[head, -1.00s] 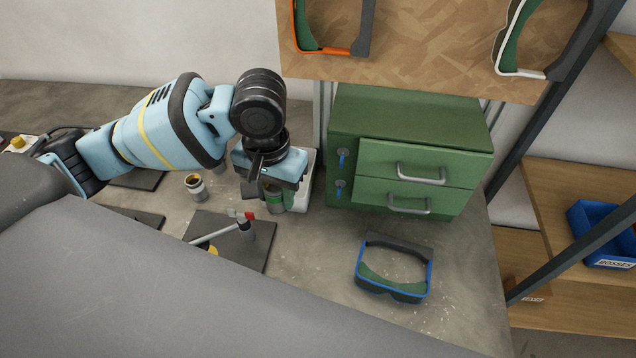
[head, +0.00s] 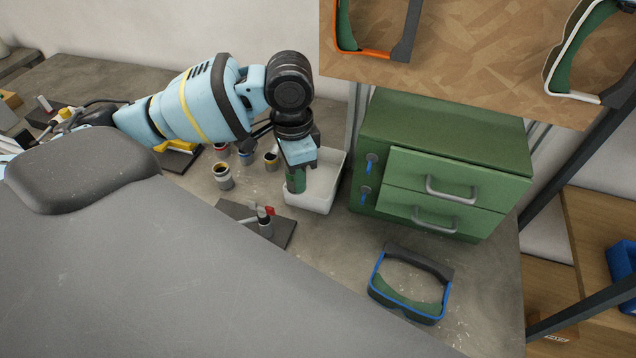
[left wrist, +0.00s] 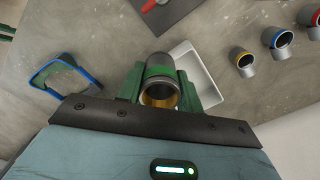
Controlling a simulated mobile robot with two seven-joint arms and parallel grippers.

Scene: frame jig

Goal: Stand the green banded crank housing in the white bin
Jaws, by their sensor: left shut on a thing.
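The green banded crank housing (left wrist: 159,73) is a grey cup-like cylinder with a green band and a tan inside. It sits between the green fingers of my left gripper (left wrist: 160,92), which is shut on it. In the head view the left gripper (head: 296,178) points down at the left side of the white bin (head: 312,204), overlapping its left wall. The bin also shows in the left wrist view (left wrist: 208,82), behind and right of the housing. I cannot tell whether the housing's base is above the rim or inside. My right gripper is not in view.
Other banded housings stand left of the bin, one with a yellow band (head: 271,160). A dark mat (head: 283,233) with a red-ended tool lies in front. A green drawer cabinet (head: 440,160) stands close right of the bin. A blue-edged frame (head: 410,300) lies nearer.

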